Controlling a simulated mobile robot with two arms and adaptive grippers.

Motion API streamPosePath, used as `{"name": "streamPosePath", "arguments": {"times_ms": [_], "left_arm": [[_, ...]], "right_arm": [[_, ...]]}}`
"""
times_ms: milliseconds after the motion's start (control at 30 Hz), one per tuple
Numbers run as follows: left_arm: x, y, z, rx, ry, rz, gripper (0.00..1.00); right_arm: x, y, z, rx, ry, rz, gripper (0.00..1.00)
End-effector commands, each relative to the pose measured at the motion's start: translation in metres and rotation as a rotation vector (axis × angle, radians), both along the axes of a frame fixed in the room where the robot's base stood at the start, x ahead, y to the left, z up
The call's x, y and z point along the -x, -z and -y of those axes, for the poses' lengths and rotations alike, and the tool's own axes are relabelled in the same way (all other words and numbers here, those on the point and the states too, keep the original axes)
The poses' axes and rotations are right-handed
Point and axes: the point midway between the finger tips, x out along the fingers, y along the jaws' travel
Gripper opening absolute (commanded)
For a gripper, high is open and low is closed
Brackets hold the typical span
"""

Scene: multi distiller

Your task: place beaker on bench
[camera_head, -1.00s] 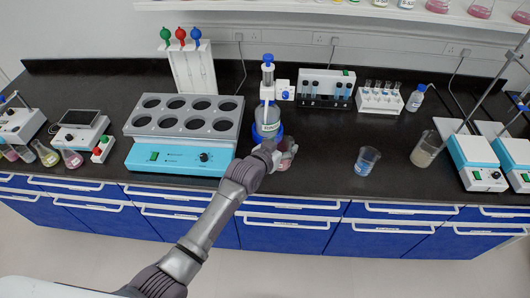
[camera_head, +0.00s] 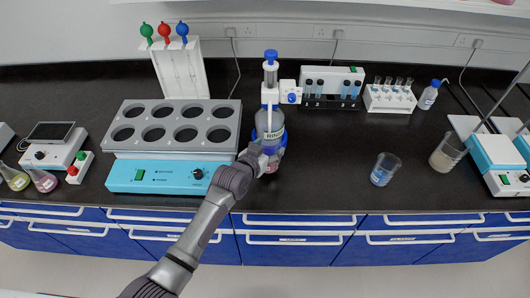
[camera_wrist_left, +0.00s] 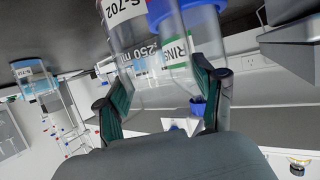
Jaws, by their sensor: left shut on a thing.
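My left gripper (camera_head: 264,163) is shut on a clear glass beaker (camera_head: 273,165), which is mostly hidden by the gripper and wrist in the head view. A little pink shows low in it. In the left wrist view the beaker (camera_wrist_left: 148,70) sits between the two fingers of the gripper (camera_wrist_left: 160,93), with "S-702" and "250 ml" marks. The black bench (camera_head: 325,165) lies around it. I cannot tell whether the beaker's base touches the bench. A blue-collared rinse bottle with a dispenser (camera_head: 270,120) stands directly behind the beaker. My right gripper is not in view.
A block heater with round wells (camera_head: 172,135) stands close on the left. A beaker of blue liquid (camera_head: 383,170) and a cloudy beaker (camera_head: 447,153) stand to the right. Tube racks (camera_head: 390,97) are at the back. The bench right of the gripper is clear.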

Motion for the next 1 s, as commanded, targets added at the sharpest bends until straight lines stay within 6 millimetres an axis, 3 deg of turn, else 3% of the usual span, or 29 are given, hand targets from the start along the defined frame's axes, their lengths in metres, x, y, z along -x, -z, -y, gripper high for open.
{"name": "streamPosePath", "arguments": {"times_ms": [33, 100, 233, 567, 600, 733, 1000], "left_arm": [[0.003, 0.015, 0.001, 0.001, 0.002, 0.0, 0.13], [0.006, 0.026, 0.002, 0.001, 0.003, -0.001, 0.13], [0.007, 0.028, 0.003, 0.001, 0.004, 0.002, 0.13], [0.007, 0.031, 0.003, 0.0, 0.004, 0.0, 0.13], [0.007, 0.031, 0.002, -0.001, 0.004, -0.001, 0.72], [0.007, 0.03, 0.002, 0.0, 0.004, -0.001, 0.94], [0.007, 0.03, 0.002, 0.0, 0.004, -0.001, 0.94]], "right_arm": [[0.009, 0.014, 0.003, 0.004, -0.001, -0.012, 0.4], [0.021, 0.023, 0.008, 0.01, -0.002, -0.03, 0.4], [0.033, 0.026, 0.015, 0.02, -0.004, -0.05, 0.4], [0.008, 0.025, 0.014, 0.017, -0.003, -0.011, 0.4], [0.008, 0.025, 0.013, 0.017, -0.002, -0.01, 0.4], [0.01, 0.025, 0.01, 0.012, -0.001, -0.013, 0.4], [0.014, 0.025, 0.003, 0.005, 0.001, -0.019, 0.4]]}}
